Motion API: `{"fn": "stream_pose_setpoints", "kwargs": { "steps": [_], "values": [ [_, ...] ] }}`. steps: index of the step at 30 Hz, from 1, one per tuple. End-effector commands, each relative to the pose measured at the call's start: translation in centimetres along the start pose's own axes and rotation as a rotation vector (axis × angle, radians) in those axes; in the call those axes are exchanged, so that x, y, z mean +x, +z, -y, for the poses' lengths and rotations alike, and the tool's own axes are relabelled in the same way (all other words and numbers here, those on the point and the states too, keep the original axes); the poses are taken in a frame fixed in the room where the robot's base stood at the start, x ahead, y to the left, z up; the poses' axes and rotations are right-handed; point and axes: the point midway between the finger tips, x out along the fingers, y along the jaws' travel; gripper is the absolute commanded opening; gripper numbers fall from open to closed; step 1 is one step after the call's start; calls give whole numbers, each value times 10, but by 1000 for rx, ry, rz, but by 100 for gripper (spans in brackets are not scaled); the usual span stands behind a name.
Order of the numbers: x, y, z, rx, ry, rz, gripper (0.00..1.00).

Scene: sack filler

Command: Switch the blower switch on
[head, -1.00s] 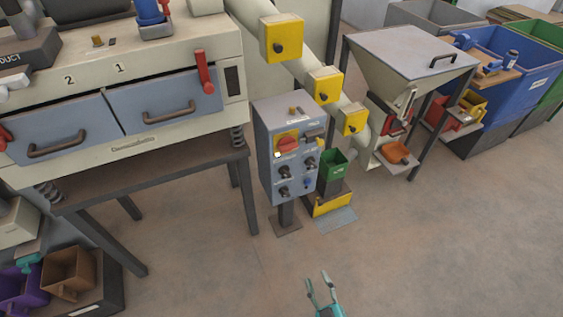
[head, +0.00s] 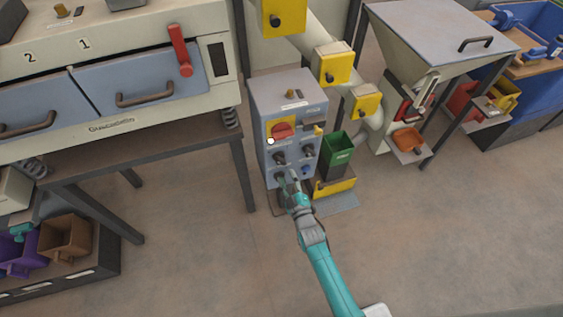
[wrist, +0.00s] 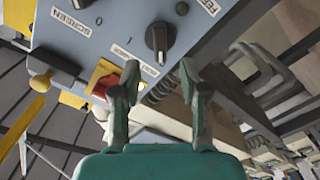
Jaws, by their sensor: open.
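The blue-grey control box (head: 290,104) stands on a post in the middle of the head view. I cannot read which one is labelled as the blower switch. In the wrist view one black knob (wrist: 158,40) shows beyond my open gripper (wrist: 160,70), roughly between its two fingertips, with no clear contact. The red switch also shows in the wrist view (wrist: 103,88). In the head view my gripper (head: 288,180) is before the box's lower part.
A hopper (head: 440,40) is farther right. The floor in front is clear.

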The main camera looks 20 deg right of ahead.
Motion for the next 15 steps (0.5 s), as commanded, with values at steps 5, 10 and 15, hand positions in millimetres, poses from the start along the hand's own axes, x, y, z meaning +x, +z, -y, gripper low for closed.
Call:
{"fn": "stream_pose_setpoints", "kwargs": {
  "steps": [5,10,15],
  "values": [
    [32,0,0,0,1,-1,44],
    [56,0,0,1,0,0,44],
    [69,0,0,1,0,0,44]
  ]
}}
